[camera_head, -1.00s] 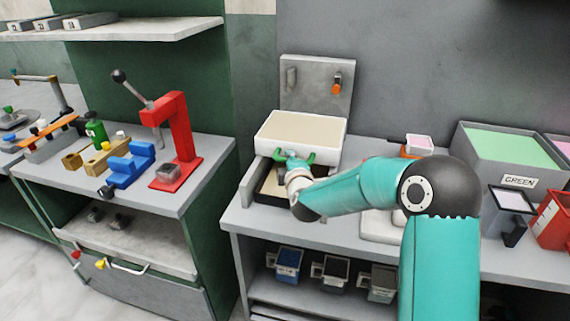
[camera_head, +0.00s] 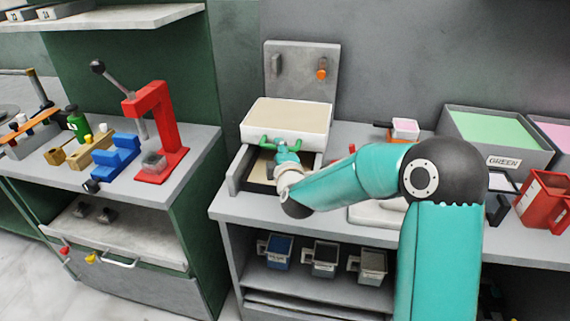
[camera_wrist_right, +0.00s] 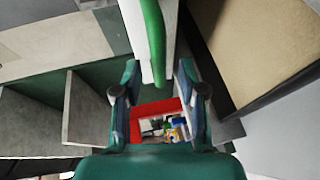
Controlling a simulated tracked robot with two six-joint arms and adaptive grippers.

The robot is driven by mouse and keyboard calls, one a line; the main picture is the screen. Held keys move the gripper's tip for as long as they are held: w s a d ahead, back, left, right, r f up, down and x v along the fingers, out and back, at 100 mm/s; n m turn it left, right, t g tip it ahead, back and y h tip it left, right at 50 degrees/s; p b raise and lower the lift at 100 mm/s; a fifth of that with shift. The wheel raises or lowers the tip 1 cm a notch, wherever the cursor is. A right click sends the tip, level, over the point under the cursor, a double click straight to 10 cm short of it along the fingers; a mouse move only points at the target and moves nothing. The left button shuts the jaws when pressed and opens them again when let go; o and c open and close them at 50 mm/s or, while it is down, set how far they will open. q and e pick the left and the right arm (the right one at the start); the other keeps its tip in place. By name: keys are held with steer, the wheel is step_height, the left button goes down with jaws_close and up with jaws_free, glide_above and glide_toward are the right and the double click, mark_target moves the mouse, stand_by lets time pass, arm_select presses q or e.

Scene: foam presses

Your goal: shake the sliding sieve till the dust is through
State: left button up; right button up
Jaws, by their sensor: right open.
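The sieve (camera_head: 288,118) is a white-framed tray with a beige, dusty-looking surface, seated on a grey base (camera_head: 236,170) at the back of the bench. A green handle (camera_head: 266,141) is on its front side. My right gripper (camera_head: 283,148) is at this handle, its fingers partly hidden by the wrist. In the right wrist view my open right gripper (camera_wrist_right: 157,78) has the green handle (camera_wrist_right: 154,35) reaching between its fingertips, with a gap on each side. The sieve's white wall (camera_wrist_right: 169,25) is beside the handle. The beige layer below is partly hidden. My left gripper is not in view.
A grey back plate with an orange knob (camera_head: 321,70) stands behind the sieve. A red press (camera_head: 160,125) is on the left bench. A green-filled bin (camera_head: 500,135) and a red container (camera_head: 545,200) are at right. Several small bins sit on the shelf below.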

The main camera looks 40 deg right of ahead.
steer(key=v, duration=0.8)
steer(key=shift+s, duration=0.25)
